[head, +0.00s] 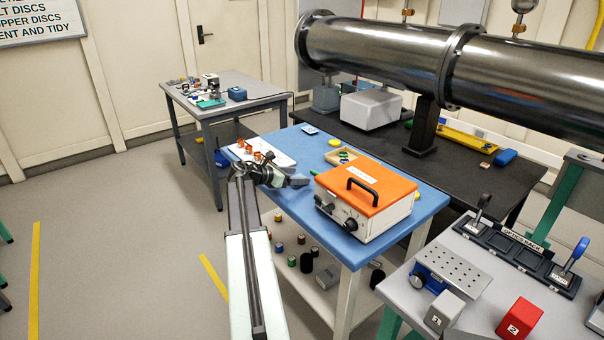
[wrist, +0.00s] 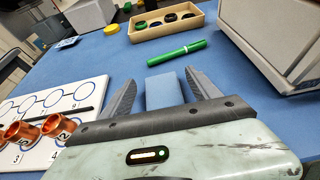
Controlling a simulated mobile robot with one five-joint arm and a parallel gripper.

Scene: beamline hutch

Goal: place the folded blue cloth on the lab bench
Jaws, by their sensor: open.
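A small flat-sided blue piece, which looks like the folded blue cloth (wrist: 163,90), lies on the blue bench top (wrist: 225,72) in the wrist view. My gripper (wrist: 163,84) is open, with one grey finger on each side of the blue piece. I cannot tell whether the fingers touch it. In the head view my gripper (head: 290,181) is low over the blue bench (head: 425,190), left of the orange-topped box. The cloth is not clear there, mostly hidden by my gripper.
The orange-topped box (head: 366,190) stands close on the right. A white numbered board (wrist: 50,115) with copper pieces (wrist: 57,126) is on the left. Beyond are a green pen (wrist: 167,55) and a wooden tray (wrist: 150,31). A grey table (head: 245,98) stands behind.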

